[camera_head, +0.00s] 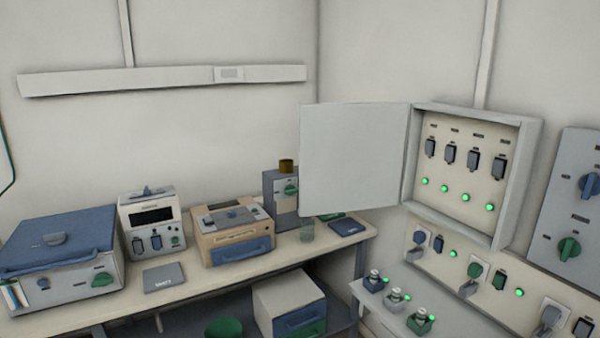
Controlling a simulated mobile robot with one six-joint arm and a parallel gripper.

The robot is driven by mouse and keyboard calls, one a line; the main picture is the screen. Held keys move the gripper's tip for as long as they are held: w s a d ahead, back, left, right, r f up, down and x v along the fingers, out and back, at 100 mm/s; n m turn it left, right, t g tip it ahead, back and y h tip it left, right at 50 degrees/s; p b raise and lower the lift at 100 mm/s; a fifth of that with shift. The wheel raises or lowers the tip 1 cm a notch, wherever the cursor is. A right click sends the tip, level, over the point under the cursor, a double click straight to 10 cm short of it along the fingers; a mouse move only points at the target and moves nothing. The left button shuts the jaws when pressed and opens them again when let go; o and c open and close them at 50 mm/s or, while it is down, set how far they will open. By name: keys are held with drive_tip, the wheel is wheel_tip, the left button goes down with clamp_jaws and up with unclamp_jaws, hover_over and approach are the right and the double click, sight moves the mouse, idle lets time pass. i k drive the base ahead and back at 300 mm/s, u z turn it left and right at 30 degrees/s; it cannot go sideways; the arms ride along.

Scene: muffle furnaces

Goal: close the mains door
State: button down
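The mains door (355,157) is a flat light-grey panel. It stands wide open, swung out to the left from the left edge of the mains box (533,150) on the right wall. Inside the box a row of several dark switches sits above a row of lit green lamps. The door's outer or inner face shows no clear handle. It hides part of the wall and the right end of the bench behind it. My gripper does not show in this view.
A bench (300,248) along the back wall holds a blue-lidded unit (60,245), a white instrument (152,220) and a tan furnace (232,232). Below the mains box are sockets with plugs (475,272) and a low shelf with small lamp-topped units (397,298). A grey panel with knobs (570,205) is at far right.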

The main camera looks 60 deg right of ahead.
sight(351, 155)
drive_tip(key=z, duration=0.3)
drive_tip(key=i, duration=1.45)
drive_tip(key=u, duration=0.25)
